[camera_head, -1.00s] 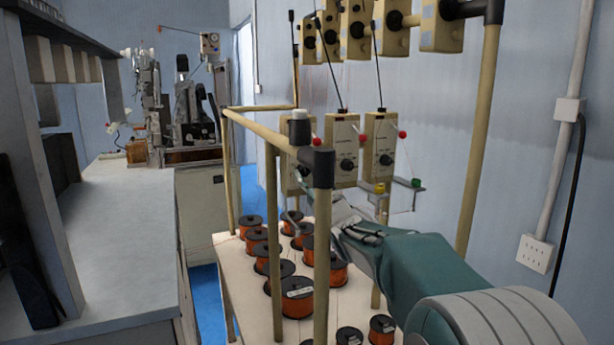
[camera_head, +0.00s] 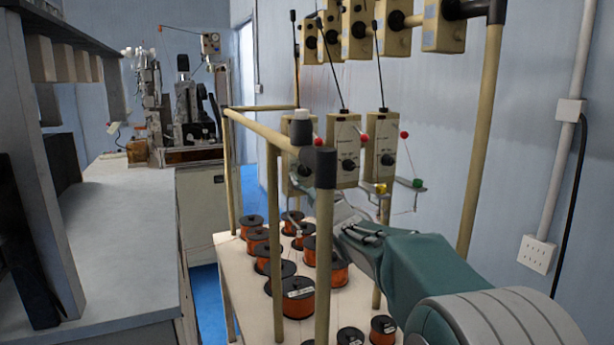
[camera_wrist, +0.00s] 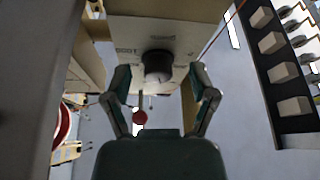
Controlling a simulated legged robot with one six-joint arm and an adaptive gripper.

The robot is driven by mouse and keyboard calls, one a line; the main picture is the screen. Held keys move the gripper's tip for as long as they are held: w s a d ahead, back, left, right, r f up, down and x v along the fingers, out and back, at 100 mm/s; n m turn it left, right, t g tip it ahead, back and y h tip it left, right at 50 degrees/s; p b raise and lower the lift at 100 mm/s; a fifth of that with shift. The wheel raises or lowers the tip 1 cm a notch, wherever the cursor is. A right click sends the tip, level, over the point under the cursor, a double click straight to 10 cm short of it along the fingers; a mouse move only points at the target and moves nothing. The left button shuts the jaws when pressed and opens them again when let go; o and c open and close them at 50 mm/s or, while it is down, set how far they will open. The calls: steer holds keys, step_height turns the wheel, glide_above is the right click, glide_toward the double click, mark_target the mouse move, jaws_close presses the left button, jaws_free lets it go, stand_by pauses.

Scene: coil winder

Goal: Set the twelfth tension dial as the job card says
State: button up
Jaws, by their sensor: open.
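In the wrist view, a black round dial (camera_wrist: 158,66) sits on the pale face of a cream tension unit (camera_wrist: 185,30). The open fingers of my gripper (camera_wrist: 162,92) stand on either side below it. They look apart from the dial; the exact gap is unclear. In the head view, tension units with black dials hang in a lower row, such as the middle one (camera_head: 345,140) and the right one (camera_head: 378,150). The left unit (camera_head: 293,180) is partly behind the frame post, which also hides my fingertips. Dial numbers and settings are unreadable. No job card is identifiable.
A cream tube frame with a near post (camera_head: 324,250) stands before my arm. Orange wire spools (camera_head: 298,298) stand on the table below. More units (camera_head: 443,25) hang above. A grey bench (camera_head: 120,250) is at left. Thin rods rise from the units.

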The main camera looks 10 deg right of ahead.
steer(key=v, duration=1.2)
steer(key=shift+w+a+f, duration=0.1)
steer(key=shift+w, duration=0.05)
